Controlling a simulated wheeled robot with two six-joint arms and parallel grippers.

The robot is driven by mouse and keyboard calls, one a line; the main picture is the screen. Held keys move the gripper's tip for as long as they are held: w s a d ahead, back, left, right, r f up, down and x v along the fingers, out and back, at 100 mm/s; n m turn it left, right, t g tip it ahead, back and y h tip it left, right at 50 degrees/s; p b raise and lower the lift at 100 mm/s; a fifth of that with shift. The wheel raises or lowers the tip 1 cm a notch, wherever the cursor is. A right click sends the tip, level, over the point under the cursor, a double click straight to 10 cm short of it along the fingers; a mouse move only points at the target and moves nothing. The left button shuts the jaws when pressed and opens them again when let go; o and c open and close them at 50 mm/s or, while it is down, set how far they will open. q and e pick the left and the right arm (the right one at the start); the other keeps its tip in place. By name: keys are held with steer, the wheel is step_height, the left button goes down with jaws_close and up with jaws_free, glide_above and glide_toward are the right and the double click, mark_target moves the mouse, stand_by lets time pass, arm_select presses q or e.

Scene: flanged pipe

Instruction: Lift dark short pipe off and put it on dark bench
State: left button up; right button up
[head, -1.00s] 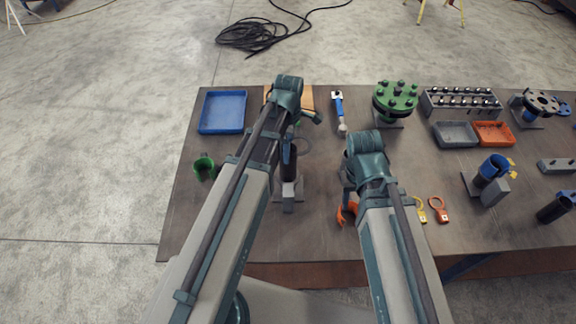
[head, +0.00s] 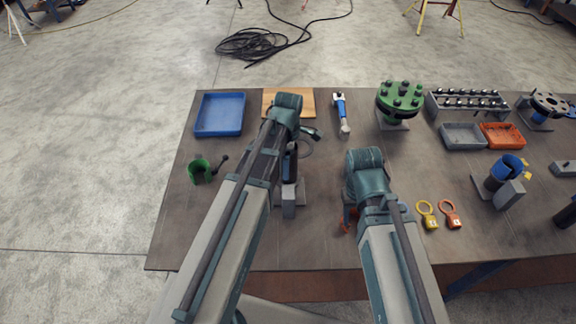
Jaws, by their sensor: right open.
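A dark short pipe (head: 291,168) stands upright on a grey stand (head: 289,203) between my two arms, partly covered by my left arm. The dark bench (head: 400,240) spreads under everything, with bare surface near its front edge. My right gripper (head: 350,207) is open, low over the bench to the right of the stand, mostly hidden behind my own arm. An orange object (head: 347,224) shows beside it. My left gripper is hidden behind its own arm near the pipe, and I cannot make out its jaws.
Yellow (head: 427,214) and orange (head: 450,214) tags lie right of my right arm.

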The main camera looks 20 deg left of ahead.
arm_select(q)
steer(key=shift+f, duration=0.2)
arm_select(e)
steer(key=shift+f, duration=0.2)
arm_select(q)
jaws_close()
stand_by(0.4)
